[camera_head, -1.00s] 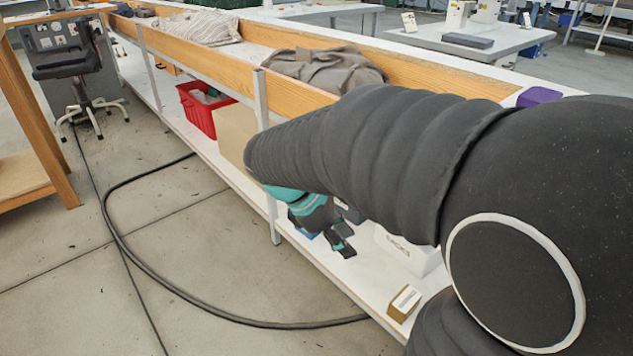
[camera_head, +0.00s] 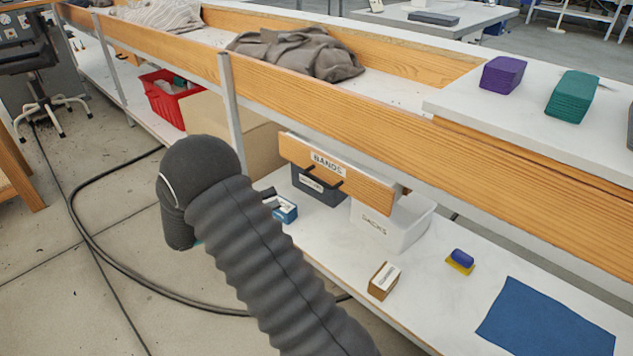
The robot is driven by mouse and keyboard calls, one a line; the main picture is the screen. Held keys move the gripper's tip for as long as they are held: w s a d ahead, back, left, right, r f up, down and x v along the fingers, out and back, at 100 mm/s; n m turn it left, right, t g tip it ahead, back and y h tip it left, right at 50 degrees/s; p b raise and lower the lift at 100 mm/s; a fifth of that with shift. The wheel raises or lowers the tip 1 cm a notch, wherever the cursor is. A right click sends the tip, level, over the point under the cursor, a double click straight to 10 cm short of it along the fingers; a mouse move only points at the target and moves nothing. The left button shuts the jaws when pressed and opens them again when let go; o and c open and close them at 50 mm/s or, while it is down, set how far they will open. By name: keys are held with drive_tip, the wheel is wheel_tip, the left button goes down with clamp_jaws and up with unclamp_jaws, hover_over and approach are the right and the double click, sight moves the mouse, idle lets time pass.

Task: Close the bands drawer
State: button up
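The bands drawer (camera_head: 345,176) has a wooden front with a white label reading BANDS and a dark handle. It hangs under the bench's wooden side rail, and its front stands out from the bench. My gripper is mostly hidden behind my dark, ribbed arm in the head view. A sliver of teal shows under the arm's bend. A small dark piece, possibly a fingertip, shows left of the drawer and below it. Whether the gripper is open or touches the drawer cannot be seen.
Below the drawer, the white shelf (camera_head: 425,285) holds a grey bin (camera_head: 318,187), a clear bin (camera_head: 392,222), a small blue box (camera_head: 285,210) and a brown box (camera_head: 383,281). A bench leg (camera_head: 231,100) stands left of the drawer. A black cable (camera_head: 110,270) lies on the floor.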

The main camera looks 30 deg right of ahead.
sight(317, 180)
drive_tip(key=shift+n, duration=0.3)
drive_tip(key=d, duration=0.4)
drive_tip(key=d+r, duration=0.1)
drive_tip(key=d, duration=0.4)
drive_tip(key=d+r, duration=0.1)
drive_tip(key=d, duration=0.3)
drive_tip(key=shift+s+d, duration=0.15)
clamp_jaws()
